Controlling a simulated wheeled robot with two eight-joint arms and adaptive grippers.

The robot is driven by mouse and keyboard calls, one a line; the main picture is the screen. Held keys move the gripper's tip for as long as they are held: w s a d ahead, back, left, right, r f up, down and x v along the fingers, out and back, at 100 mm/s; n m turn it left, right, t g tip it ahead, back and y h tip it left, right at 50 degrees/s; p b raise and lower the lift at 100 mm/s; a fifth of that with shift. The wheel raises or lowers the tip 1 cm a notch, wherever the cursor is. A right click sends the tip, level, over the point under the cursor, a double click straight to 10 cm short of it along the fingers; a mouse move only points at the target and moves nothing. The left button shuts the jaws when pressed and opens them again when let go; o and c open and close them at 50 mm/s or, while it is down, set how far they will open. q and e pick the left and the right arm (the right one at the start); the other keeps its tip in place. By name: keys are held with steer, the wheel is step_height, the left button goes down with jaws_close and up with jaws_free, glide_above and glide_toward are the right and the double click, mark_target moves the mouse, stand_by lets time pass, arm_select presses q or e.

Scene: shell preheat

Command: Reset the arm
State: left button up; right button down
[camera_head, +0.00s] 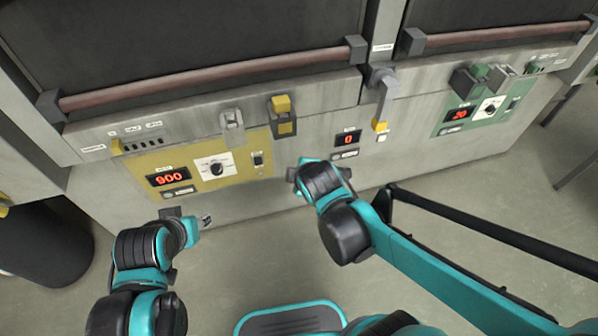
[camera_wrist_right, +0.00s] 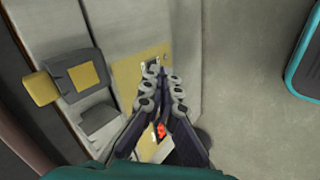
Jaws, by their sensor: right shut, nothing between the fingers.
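My right arm (camera_head: 345,225) reaches in from the lower right in the head view, its end in front of the panel under the middle display. The arm's own links largely hide its gripper there. In the right wrist view my right gripper (camera_wrist_right: 163,80) is shut and empty, its fingers in front of the yellow panel (camera_wrist_right: 128,75). My left arm (camera_head: 140,255) stands at the lower left. Its gripper (camera_head: 203,221) shows small and dark near the cabinet's lower front, and its opening is unclear.
The yellow panel (camera_head: 200,172) has a display reading 900 (camera_head: 168,178) and a knob (camera_head: 216,168). The middle display (camera_head: 348,139) reads 0; the green panel's (camera_head: 459,115) reads 20. Yellow-tipped latches (camera_head: 282,104) and handle bars (camera_head: 220,74) stick out. A dark bin (camera_head: 40,245) stands left; grey floor lies right.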

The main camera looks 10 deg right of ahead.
steer(key=s+d+r+m+g, duration=0.1)
steer(key=s+d+r+m, duration=0.1)
steer(key=s+d+m, duration=0.7)
steer(key=s+m, duration=0.1)
steer(key=m, duration=0.5)
steer(key=shift+s+r, duration=0.15)
steer(key=shift+s, duration=0.25)
